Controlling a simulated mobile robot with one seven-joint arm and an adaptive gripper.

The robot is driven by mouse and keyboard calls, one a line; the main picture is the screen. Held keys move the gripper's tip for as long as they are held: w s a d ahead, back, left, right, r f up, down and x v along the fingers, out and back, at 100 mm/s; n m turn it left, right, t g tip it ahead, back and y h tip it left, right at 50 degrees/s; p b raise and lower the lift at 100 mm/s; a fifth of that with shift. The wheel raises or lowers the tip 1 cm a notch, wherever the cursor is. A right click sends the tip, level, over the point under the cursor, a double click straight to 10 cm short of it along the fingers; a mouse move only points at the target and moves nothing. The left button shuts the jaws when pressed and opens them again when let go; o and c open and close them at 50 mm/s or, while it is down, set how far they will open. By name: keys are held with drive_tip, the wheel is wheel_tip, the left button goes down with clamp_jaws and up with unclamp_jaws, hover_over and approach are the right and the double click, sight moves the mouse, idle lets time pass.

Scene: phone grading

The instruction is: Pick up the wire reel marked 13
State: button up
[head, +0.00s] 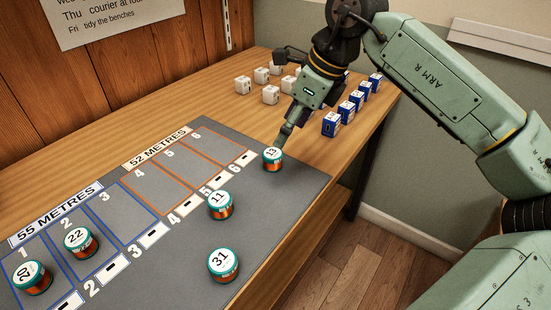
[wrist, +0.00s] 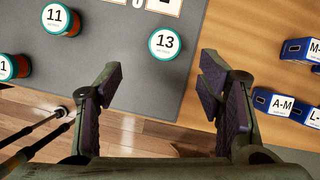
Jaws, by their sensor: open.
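The wire reel marked 13 (head: 272,158) stands upright on the grey mat near its right edge, with a teal rim, white label and copper winding. It also shows in the wrist view (wrist: 165,43), ahead of and between the line of my fingers. My gripper (head: 284,138) is just above and behind the reel in the head view. In the wrist view my gripper (wrist: 158,85) has its two fingers wide apart with nothing between them.
Reel 11 (head: 220,205) and reel 31 (head: 223,264) stand on the mat (head: 285,205) nearby. Reels 22 (head: 80,243) and 20 (head: 32,277) sit in the blue-outlined boxes. Blue labelled boxes (head: 331,124) and white boxes (head: 270,95) stand on the wooden bench behind my gripper.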

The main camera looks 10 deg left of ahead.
sight(274, 153)
drive_tip(key=x, duration=0.4)
drive_tip(key=shift+a+f, duration=0.15)
drive_tip(key=shift+f, duration=0.2)
drive_tip(key=x, duration=0.1)
drive_tip(key=p+x, duration=0.1)
drive_tip(key=x, duration=0.3)
drive_tip(key=shift+w+p, duration=0.35)
drive_tip(key=shift+p, duration=0.05)
drive_tip(key=shift+c, duration=0.2)
drive_tip(key=c, duration=1.2)
